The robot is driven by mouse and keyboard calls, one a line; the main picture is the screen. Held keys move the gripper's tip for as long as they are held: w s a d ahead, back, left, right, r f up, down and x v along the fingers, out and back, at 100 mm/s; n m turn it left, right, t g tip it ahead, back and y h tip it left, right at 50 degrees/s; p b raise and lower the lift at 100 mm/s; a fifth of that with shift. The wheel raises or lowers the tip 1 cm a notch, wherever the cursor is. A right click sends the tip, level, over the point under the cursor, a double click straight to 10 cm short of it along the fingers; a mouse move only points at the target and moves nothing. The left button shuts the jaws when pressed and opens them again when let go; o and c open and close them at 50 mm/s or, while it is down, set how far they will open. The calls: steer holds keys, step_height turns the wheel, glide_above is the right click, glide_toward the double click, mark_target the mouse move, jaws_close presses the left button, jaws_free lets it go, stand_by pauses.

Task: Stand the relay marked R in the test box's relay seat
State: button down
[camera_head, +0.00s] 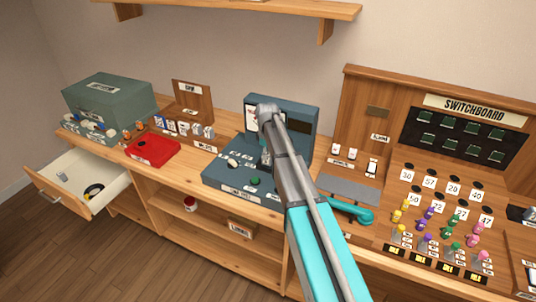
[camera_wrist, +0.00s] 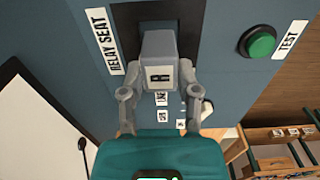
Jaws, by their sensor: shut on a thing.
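The grey relay marked R (camera_wrist: 159,72) is between the fingers of my gripper (camera_wrist: 160,92), which is shut on it, in the wrist view. The dark relay seat (camera_wrist: 188,22) lies right behind the relay, beside the white RELAY SEAT label (camera_wrist: 102,41). The relay covers part of the seat, and I cannot tell whether it touches it. In the head view the blue-grey test box (camera_head: 222,177) stands mid-bench, with my arm reaching over it and hiding part of it. The green TEST button (camera_wrist: 259,42) is right of the seat.
A red tray (camera_head: 153,150) and a green-grey box (camera_head: 110,95) stand to the left, above an open drawer (camera_head: 60,200). A teal handset (camera_head: 350,211) lies right of my arm. The switchboard (camera_head: 470,103) with several coloured pegs fills the right.

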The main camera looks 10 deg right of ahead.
steer(key=shift+f+b, duration=0.5)
steer(key=shift+f, duration=0.1)
steer(key=shift+r, duration=0.1)
steer(key=shift+c, duration=1.3)
jaws_free()
steer(key=shift+o, duration=1.2)
steer(key=shift+r, duration=0.15)
steer(key=shift+r+p, duration=3.6)
steer(key=shift+p, duration=0.25)
steer(key=shift+r, duration=0.1)
